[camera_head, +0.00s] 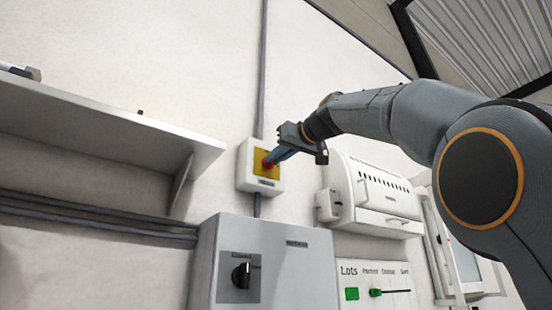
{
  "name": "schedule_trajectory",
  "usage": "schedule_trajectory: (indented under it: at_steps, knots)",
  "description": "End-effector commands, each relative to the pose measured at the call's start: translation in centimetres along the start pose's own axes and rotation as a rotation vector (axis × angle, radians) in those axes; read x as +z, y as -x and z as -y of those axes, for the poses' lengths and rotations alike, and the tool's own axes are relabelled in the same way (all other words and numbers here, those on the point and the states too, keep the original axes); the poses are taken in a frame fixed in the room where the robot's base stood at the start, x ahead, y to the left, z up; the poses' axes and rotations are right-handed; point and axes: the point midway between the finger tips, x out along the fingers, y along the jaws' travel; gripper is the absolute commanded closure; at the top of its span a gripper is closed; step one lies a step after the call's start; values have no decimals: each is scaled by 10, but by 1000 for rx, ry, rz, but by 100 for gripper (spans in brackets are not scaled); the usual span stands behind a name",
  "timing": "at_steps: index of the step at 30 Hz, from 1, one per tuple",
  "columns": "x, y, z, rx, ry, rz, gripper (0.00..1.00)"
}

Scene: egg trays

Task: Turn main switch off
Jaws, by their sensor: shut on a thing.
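The main switch (245,176) is a small white box on the wall with a yellow face plate and a red knob (266,163). My gripper (276,159) reaches it from the right, with its blue-grey fingers at the red knob. The fingers are shut on the knob and hide much of it. A small label shows on the box below the yellow plate. The knob's exact turn angle cannot be told.
A shelf (105,118) juts from the wall at left. Below stands a grey cabinet (290,275) with a black rotary knob (241,275). A white vented unit (375,195) is at right, above a board (375,272) marked "Lots". A conduit runs above the switch box.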

Motion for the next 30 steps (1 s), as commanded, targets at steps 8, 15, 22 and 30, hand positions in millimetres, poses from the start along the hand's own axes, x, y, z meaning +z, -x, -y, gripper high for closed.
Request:
schedule_trajectory:
  at_steps: [8, 15, 22, 30]
  knots:
    - [1, 0, 0, 0, 0, 2, 72]
    - [0, 0, 0, 0, 0, 1, 72]
    - [0, 18, -1, 3, 0, -2, 72]
    - [2, 61, -1, 2, 1, 0, 72]
